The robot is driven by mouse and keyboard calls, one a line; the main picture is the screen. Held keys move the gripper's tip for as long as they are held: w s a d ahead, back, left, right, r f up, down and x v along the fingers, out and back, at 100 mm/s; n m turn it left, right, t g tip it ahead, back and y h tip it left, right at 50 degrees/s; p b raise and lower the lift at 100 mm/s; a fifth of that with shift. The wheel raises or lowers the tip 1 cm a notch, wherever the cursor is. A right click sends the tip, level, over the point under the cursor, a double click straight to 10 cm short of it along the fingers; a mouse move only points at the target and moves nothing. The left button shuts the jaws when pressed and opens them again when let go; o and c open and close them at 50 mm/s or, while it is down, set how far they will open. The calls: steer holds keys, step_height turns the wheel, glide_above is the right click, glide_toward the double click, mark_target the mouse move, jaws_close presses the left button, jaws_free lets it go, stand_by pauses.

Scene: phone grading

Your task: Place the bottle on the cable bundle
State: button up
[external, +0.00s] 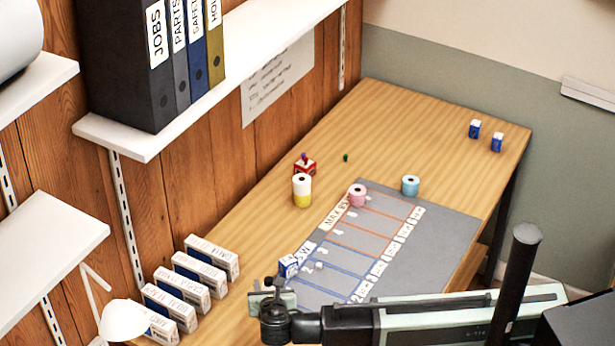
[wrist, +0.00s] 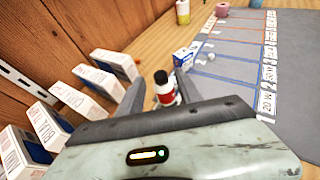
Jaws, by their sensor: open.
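A small bottle (wrist: 165,90) with a black cap and a red-and-white body stands between the two fingers of my gripper (wrist: 157,88) in the wrist view. The fingers are apart, with a gap on either side of the bottle, and its lower part is hidden. In the external view my gripper (external: 270,288) is low over the front of the wooden table, and I cannot make out the bottle there. I cannot identify a cable bundle for certain. Small white pieces (external: 318,265) lie on the grey mat (external: 440,240); they are too small to name.
A blue-and-white box (external: 288,265) stands just beyond my gripper. Several white boxes (external: 205,272) line the left side. A yellow-and-white cylinder (external: 302,190), a pink roll (external: 357,195) and a blue roll (external: 410,185) stand farther back. The table's far end is mostly clear.

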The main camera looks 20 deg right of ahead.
steer(key=p+v, duration=0.1)
steer(key=v, duration=0.3)
steer(key=shift+s+r, duration=0.1)
steer(key=shift+s, duration=0.15)
